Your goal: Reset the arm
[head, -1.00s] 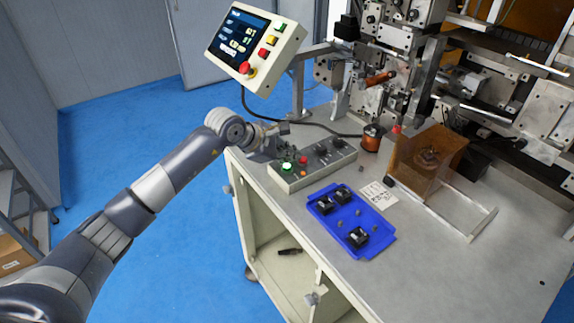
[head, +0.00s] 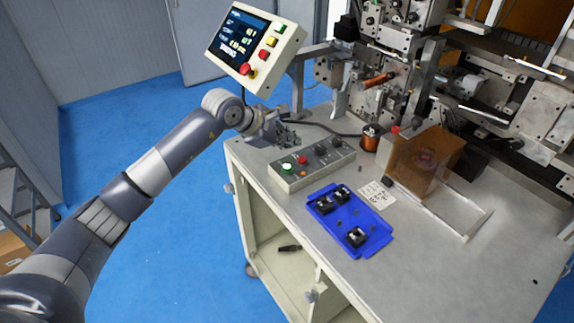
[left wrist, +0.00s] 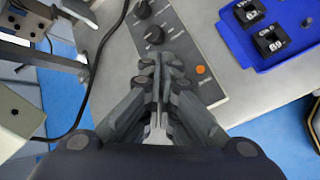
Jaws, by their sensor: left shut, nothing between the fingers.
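My left gripper (head: 288,138) is in the head view at the left end of the workbench, just behind the control box. It is shut with nothing held. In the left wrist view its fingertips (left wrist: 158,62) are together, in front of the control box. The grey control box (head: 312,166) has a lit green button (head: 287,167), a red button (head: 302,160) and dark knobs. In the left wrist view, two black knobs (left wrist: 153,34) and an orange lamp (left wrist: 201,69) show on it. The green button cannot be seen there. My right gripper is not in view.
A blue tray (head: 378,243) with black parts lies right of the control box. A screen panel (head: 252,45) stands above the bench's back left. A copper spool (head: 371,137), a brown guard (head: 420,165) and the winder machine are behind. The front right bench is clear.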

